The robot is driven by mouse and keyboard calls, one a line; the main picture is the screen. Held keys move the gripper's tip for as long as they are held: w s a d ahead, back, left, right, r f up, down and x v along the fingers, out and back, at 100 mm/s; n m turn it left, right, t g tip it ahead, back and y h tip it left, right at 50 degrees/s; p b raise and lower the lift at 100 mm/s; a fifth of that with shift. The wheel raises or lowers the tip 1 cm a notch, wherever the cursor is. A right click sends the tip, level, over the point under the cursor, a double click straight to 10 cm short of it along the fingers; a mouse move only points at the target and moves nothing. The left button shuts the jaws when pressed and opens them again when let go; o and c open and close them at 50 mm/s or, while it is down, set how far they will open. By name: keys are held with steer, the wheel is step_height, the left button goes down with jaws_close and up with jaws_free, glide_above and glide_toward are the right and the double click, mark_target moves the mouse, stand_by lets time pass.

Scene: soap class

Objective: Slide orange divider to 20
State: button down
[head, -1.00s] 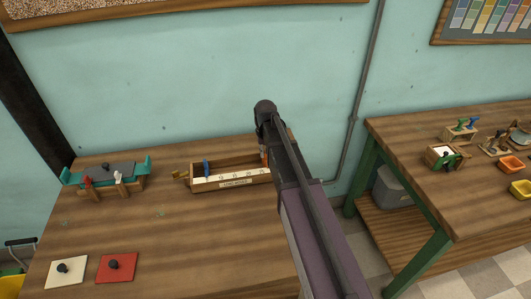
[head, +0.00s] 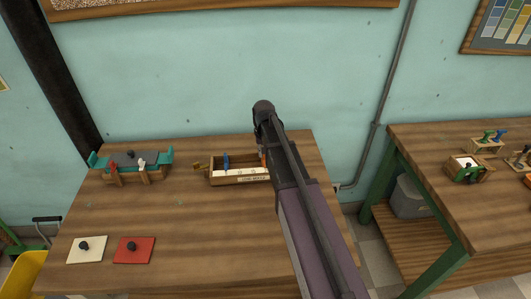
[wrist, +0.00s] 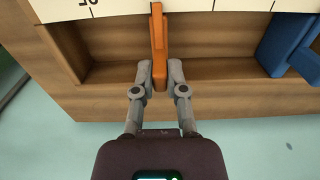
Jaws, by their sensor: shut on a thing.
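The orange divider (wrist: 158,45) stands in the wooden tray (wrist: 110,72) in the wrist view, across a white scale strip (wrist: 190,4) with black marks. My gripper (wrist: 159,72) is shut on the divider's near end. The scale's numbers are mostly cut off, so I cannot read the divider's value. A blue divider (wrist: 290,42) is to its right, apart from it. In the head view the tray (head: 222,183) lies at the table's back; the blue divider (head: 226,161) is left of the orange divider (head: 263,157), which my arm partly hides.
A teal and grey device (head: 130,160) stands left on the table (head: 190,230). A white plate (head: 86,249) and a red plate (head: 134,250), each with a dark knob, lie in front. The wall is close behind the tray. A second table (head: 440,150) stands to the right.

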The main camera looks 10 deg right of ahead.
steer(key=c, duration=0.7)
jaws_free()
steer(key=shift+d, duration=0.15)
steer(key=shift+n, duration=0.9)
steer(key=s+a, duration=0.1)
steer(key=s, duration=0.6)
steer(key=s+a+r+p, duration=0.1)
steer(key=s, duration=0.5)
steer(key=s+a, duration=0.1)
steer(key=s, duration=0.6)
steer(key=shift+s+a+r, duration=0.25)
steer(key=shift+s, duration=0.1)
